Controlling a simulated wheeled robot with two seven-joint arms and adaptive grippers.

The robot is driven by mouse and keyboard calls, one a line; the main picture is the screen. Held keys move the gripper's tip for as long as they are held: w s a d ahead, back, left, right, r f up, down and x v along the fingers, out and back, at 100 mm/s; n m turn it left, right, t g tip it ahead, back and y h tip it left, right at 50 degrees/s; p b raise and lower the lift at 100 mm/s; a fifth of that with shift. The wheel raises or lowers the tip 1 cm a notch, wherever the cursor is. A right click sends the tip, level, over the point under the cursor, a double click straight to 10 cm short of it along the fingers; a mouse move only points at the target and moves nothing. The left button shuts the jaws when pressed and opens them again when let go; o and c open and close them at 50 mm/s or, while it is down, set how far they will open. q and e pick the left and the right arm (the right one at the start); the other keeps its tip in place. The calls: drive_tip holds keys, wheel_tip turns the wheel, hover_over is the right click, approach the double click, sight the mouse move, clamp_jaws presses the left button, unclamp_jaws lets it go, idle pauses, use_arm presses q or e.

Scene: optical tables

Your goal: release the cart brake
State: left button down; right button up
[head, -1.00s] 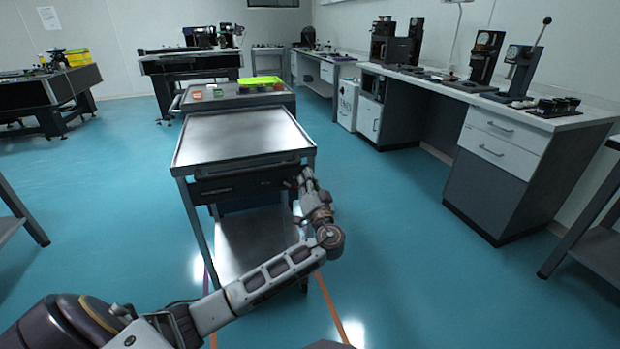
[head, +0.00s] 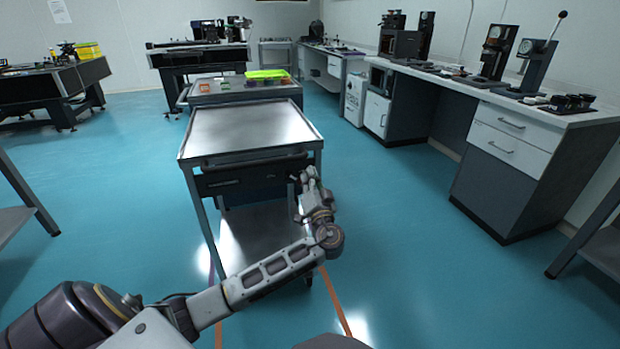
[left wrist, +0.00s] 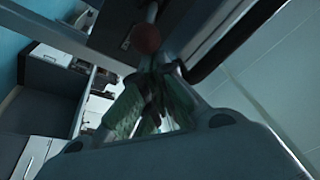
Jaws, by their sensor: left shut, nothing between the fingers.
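The cart (head: 245,130) stands in front of me, with a bare steel top, a dark drawer front (head: 235,182) and a lower shelf (head: 250,235). My left gripper (head: 306,177) is at the right end of its near side, just below the top. It is shut and empty. In the left wrist view, the closed fingers (left wrist: 158,68) point at a dark red ball-shaped knob (left wrist: 146,38) just past their tips. I cannot tell whether they touch it. The knob looks like the brake handle; in the head view the gripper largely hides that spot. My right gripper is not in view.
A second cart or low table (head: 235,92) with a yellow-green tray (head: 268,74) stands right behind the cart. A long workbench (head: 465,88) with instruments runs along the right. Blue floor is clear on both sides of the cart.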

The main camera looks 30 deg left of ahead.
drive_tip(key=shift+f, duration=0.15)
use_arm(q)
drive_tip(key=shift+s+m+t+h, duration=0.25)
drive_tip(key=shift+m+t+h, duration=0.05)
drive_tip(key=shift+t+h, duration=0.1)
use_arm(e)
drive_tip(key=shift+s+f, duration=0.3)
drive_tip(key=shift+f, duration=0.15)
use_arm(q)
drive_tip(key=shift+s+t+h, duration=0.1)
drive_tip(key=shift+t+h, duration=0.2)
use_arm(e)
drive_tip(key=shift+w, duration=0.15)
use_arm(q)
drive_tip(key=shift+s+a+m+t+h+b, duration=0.1)
drive_tip(key=shift+s+m+t+h+b, duration=0.2)
drive_tip(key=shift+m+t+h+b, duration=0.25)
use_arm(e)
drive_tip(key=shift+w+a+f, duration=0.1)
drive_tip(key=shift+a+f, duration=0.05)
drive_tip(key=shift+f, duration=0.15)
